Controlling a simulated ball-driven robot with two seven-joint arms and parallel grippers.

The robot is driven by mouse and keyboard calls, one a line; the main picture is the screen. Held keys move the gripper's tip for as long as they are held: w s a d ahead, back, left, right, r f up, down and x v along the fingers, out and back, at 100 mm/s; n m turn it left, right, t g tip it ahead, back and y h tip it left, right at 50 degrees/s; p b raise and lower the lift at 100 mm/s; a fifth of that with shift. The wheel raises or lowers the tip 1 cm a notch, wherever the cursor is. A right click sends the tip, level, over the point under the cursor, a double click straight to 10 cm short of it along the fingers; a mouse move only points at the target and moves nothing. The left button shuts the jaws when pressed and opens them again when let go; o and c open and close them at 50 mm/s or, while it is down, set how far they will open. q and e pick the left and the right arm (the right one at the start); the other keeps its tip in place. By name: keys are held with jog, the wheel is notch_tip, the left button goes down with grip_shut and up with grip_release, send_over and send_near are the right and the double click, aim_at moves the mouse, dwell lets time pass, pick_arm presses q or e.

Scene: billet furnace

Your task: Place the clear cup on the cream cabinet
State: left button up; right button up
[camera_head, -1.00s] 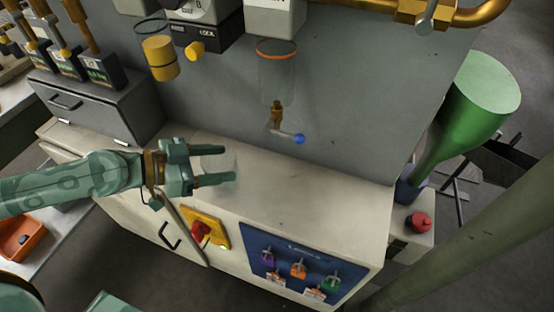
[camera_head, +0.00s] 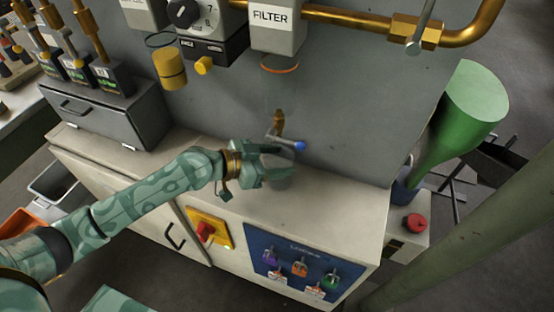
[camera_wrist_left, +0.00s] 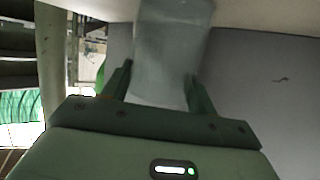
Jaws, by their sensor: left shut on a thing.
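My left gripper (camera_head: 277,168) is shut on the clear cup (camera_wrist_left: 170,55), above the worktop of the cream cabinet (camera_head: 335,200). In the left wrist view the cup stands out between the two fingers (camera_wrist_left: 157,90), and its far end runs to the top edge of the picture. In the head view the cup (camera_head: 281,182) is faint and partly hidden by the fingers. I cannot tell whether its base touches the cabinet top. My right gripper is not in view.
A small tap with a blue-tipped lever (camera_head: 299,146) is on the grey wall just behind the gripper. A grey drawer box (camera_head: 110,115) stands at the left on the cabinet. The cabinet top right of the gripper is clear. A red button (camera_head: 415,222) sits beyond its right end.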

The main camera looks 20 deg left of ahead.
pick_arm(q)
jog(key=shift+s+r, duration=0.1)
jog(key=shift+f, duration=0.2)
jog(key=o, duration=1)
jog(key=shift+r, duration=0.2)
jog(key=shift+s+a+r, duration=0.1)
jog(key=shift+a+r, duration=0.05)
jog(key=shift+a, duration=0.05)
jog(key=b+v, duration=0.1)
jog(key=v, duration=1)
jog(key=shift+s, duration=0.2)
jog(key=shift+a, duration=0.15)
